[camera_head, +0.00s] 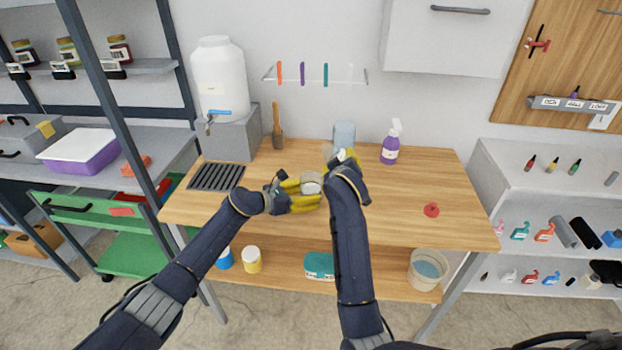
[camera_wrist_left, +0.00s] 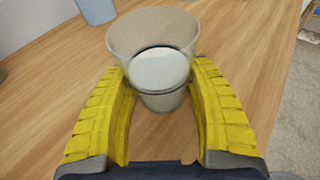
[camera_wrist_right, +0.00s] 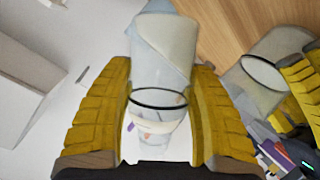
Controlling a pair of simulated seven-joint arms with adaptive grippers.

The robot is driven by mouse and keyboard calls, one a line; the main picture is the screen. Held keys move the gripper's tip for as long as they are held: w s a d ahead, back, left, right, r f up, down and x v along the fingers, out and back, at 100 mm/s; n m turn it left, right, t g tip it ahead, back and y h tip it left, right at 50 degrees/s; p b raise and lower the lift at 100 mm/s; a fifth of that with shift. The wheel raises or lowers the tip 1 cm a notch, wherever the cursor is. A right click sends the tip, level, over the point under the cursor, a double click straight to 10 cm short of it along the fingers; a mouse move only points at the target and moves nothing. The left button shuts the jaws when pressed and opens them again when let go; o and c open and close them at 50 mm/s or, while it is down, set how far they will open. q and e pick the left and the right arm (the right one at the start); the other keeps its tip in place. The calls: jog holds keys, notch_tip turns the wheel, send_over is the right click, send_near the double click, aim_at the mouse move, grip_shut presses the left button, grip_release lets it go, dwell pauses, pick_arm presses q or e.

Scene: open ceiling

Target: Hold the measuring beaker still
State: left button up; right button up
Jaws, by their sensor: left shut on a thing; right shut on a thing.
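The measuring beaker (camera_wrist_left: 150,32), a clear tapered cup, stands upright on the wooden table in the left wrist view, with a pale round surface inside. My left gripper (camera_wrist_left: 163,95) is shut around its lower part, one yellow finger on each side. The beaker (camera_head: 311,183) and left gripper (camera_head: 304,194) are near the table's middle in the head view. My right gripper (camera_wrist_right: 160,105) is shut on a clear container (camera_wrist_right: 158,115) with a dark ring, close beside the beaker (camera_wrist_right: 262,72). In the head view, the right gripper (camera_head: 342,160) largely hides that container.
A light blue cup (camera_head: 344,132) stands just behind my right gripper. A purple spray bottle (camera_head: 390,143) is to its right, and a red object (camera_head: 431,210) lies farther right. A drain grate (camera_head: 216,177) is at the left. The table's right part is mostly clear.

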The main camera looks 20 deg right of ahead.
jog(key=f+m+y, duration=0.1)
jog(key=f, duration=0.1)
jog(key=d+f+m, duration=0.1)
jog(key=f, duration=0.1)
jog(key=f+m+y, duration=0.1)
jog(key=f, duration=0.1)
jog(key=shift+s+d+f+m+y, duration=0.15)
jog(key=shift+d+f+m+y, duration=0.05)
jog(key=shift+d+m+y, duration=0.2)
jog(key=shift+m+y, duration=0.2)
jog(key=shift+m, duration=0.2)
pick_arm(q)
jog(key=o, duration=0.9)
